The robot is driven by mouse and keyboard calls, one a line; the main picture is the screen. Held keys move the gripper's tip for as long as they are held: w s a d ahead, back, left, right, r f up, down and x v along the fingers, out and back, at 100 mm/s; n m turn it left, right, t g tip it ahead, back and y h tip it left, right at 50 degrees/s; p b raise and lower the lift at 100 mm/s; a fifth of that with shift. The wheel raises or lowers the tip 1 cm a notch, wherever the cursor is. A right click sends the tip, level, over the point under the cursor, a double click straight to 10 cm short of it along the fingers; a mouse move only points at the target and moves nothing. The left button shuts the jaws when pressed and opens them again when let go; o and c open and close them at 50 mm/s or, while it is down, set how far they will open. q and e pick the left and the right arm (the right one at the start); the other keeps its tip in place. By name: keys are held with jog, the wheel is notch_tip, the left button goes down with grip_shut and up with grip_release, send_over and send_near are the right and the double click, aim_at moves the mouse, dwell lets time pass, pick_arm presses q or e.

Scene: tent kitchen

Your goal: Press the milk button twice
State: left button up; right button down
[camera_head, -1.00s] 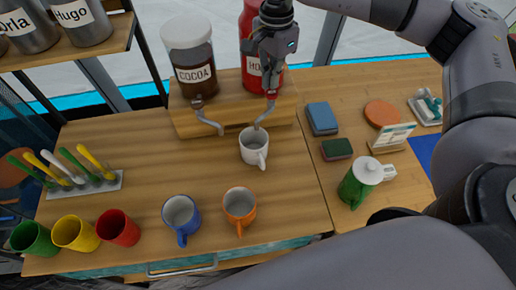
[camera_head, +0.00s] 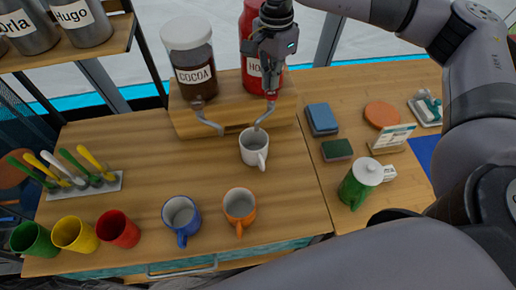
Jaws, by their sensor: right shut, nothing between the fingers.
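No button labelled milk can be made out. A red dispenser (camera_head: 247,24) and a cocoa dispenser (camera_head: 189,53) stand on a wooden stand (camera_head: 191,121). The red one's label starts with "HO"; the rest is hidden behind my gripper. My right gripper (camera_head: 271,94) is shut and empty, pointing down in front of the red dispenser, its tips just above that dispenser's grey spout (camera_head: 263,117). I cannot tell whether they touch it. A white mug (camera_head: 254,146) stands upright below the spout. My left gripper is out of view.
A blue mug (camera_head: 181,220), an orange mug (camera_head: 239,208) and coloured cups (camera_head: 118,230) stand along the front. Spoons in a holder (camera_head: 85,187) are at left. A green pot (camera_head: 360,184), books and a card stand (camera_head: 392,138) are at right. The table's middle left is clear.

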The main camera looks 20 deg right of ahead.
aim_at(272, 94)
jog(key=shift+f, duration=0.1)
jog(key=shift+f+b, duration=1.65)
jog(key=shift+f, duration=0.15)
jog(key=shift+r, duration=0.25)
jog(key=shift+r+p, duration=0.95)
jog(key=shift+r, duration=0.65)
jog(key=shift+f, duration=0.2)
